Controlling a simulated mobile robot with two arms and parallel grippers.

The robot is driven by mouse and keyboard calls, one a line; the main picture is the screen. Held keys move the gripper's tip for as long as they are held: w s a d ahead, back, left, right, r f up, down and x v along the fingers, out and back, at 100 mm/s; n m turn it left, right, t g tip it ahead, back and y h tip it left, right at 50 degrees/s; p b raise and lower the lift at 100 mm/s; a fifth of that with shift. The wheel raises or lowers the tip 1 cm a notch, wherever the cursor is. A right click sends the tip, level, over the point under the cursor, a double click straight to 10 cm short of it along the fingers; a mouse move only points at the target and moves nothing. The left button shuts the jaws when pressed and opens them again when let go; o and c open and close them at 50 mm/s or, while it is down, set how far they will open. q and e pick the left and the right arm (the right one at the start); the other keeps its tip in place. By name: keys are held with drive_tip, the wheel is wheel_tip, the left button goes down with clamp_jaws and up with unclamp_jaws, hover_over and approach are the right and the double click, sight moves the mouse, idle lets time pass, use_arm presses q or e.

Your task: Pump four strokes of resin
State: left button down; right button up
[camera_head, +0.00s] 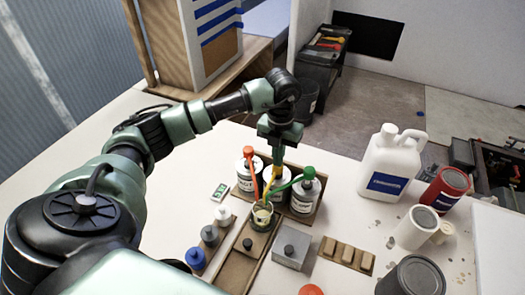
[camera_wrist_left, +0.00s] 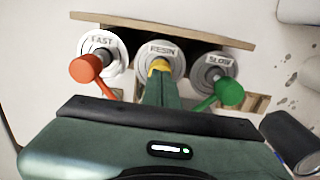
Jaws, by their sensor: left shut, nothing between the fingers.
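Three white bottles with pump heads stand in a row in a wooden holder (camera_wrist_left: 205,37). The resin bottle (camera_wrist_left: 176,61), with a yellow pump (camera_head: 268,179), is in the middle. The fast bottle (camera_wrist_left: 115,62) with a red pump (camera_wrist_left: 86,69) is on its left, and the slow bottle (camera_head: 304,198) with a green pump (camera_head: 287,184) is on its right. A clear cup (camera_head: 262,216) stands under the spouts. My left gripper (camera_head: 277,162) is shut and empty, pointing down at the yellow pump's top; I cannot tell whether it touches. My right gripper is not in view.
A digital scale (camera_head: 220,191) lies left of the bottles. A white jug (camera_head: 391,165) and several cans stand at right.

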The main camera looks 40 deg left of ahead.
use_arm(q)
drive_tip(key=shift+s, duration=0.1)
drive_tip(key=shift+r+p, duration=1.35)
drive_tip(key=shift+r, duration=0.7)
wheel_tip(320, 180, up, 3)
drive_tip(key=shift+p, duration=0.9)
drive_tip(key=shift+f, duration=0.1)
